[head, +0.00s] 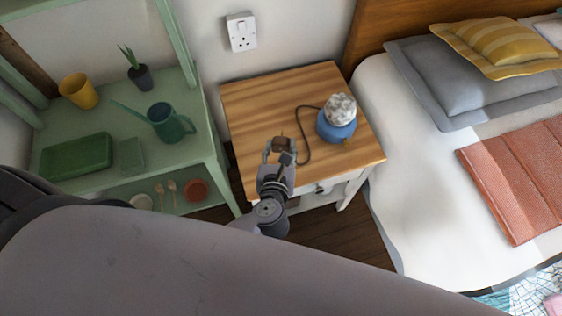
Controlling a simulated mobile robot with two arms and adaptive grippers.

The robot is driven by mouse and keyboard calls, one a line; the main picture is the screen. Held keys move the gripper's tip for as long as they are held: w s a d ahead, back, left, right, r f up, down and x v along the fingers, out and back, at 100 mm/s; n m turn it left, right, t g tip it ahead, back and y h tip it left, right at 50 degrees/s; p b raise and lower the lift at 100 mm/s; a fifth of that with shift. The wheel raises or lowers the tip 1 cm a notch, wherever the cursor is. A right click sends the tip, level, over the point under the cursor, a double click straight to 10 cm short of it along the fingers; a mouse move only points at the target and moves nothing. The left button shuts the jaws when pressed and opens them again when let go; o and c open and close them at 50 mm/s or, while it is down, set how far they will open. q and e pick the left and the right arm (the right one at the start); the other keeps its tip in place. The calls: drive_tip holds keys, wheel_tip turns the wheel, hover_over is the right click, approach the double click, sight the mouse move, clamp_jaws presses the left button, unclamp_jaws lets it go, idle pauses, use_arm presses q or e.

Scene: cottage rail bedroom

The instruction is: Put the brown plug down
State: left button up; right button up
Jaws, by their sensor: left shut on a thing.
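The brown plug (285,144) is between the fingertips of my left gripper (280,151), which is shut on it. A dark cord runs from the plug's area in a curve to a blue lamp base (337,123) with a pale, rough globe on top. The gripper and plug are over the front part of the wooden nightstand top (255,100). I cannot tell whether the plug touches the wood. My right gripper is not in view.
A white wall socket (241,32) is above the nightstand. A green shelf (75,123) with a watering can (166,122), yellow cup (78,91) and potted plant (139,73) stands left. The bed (405,170) is right. The nightstand's back left is clear.

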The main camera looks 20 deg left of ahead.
use_arm(q)
wheel_tip(320, 180, down, 9)
drive_tip(key=shift+r+b, duration=0.1)
drive_tip(key=shift+b, duration=0.55)
drive_tip(key=shift+f+b, duration=0.6)
drive_tip(key=o, duration=1.1)
drive_tip(key=shift+o, duration=0.2)
drive_tip(key=shift+r, duration=0.15)
